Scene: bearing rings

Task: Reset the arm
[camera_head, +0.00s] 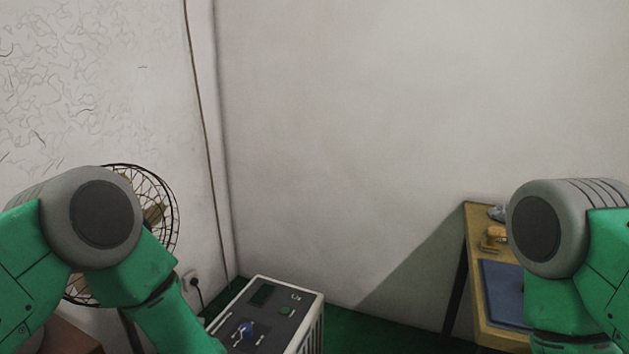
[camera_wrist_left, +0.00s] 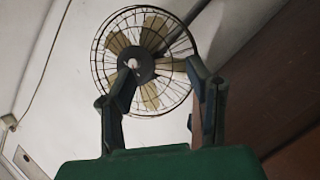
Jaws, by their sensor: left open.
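My left arm (camera_head: 120,240) comes in from the left in the head view, and its forearm runs down out of the bottom edge. My left gripper (camera_wrist_left: 162,72) shows in the left wrist view with its two fingers spread apart and nothing between them. A fan lies behind the fingers in that view. My right arm (camera_head: 560,250) stands at the right of the head view. Its gripper is out of view below the frame. No bearing rings can be made out for certain.
A caged fan (camera_head: 160,205) stands behind my left arm. A white-sided machine with a dark control panel (camera_head: 265,310) stands at the bottom centre. A wooden table (camera_head: 475,235) at the right holds a blue mat (camera_head: 500,290) and small golden items (camera_head: 494,236). Green floor lies between.

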